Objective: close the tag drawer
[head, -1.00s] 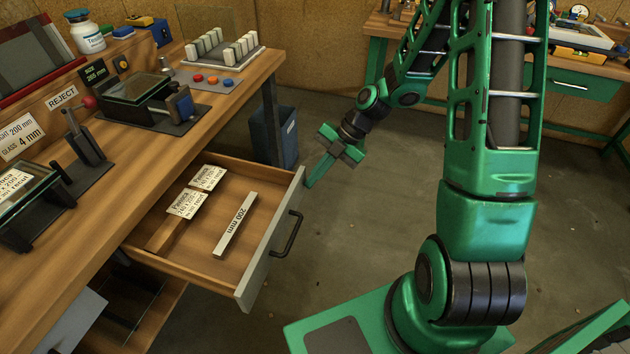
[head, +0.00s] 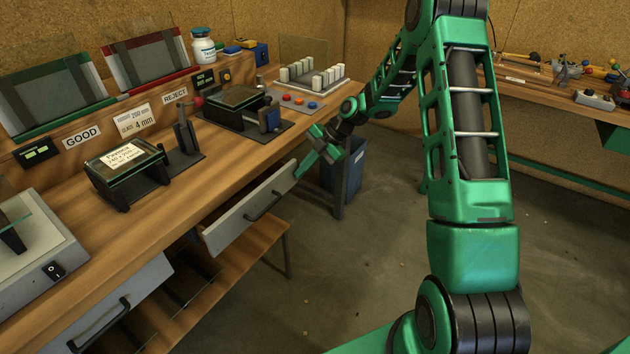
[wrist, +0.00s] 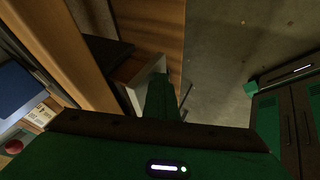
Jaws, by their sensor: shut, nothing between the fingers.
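The tag drawer (head: 243,212) is under the bench, with its grey front and dark handle facing the aisle. Its front stands only a little out from the bench edge, slightly skewed in view, and its inside is hidden from the head view. My green gripper (head: 305,168) is shut and empty, its fingertips at the far end of the drawer front, apparently touching it. In the wrist view, the fingers (wrist: 160,98) reach down against the pale drawer front (wrist: 146,82), with a narrow strip of the drawer's wooden inside beside it.
The wooden bench (head: 190,200) carries glass frames, clamps and buttons. A second grey drawer (head: 105,305) is at lower left. A blue bin (head: 345,168) stands behind my gripper near the bench leg. The floor in front of the drawer is clear.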

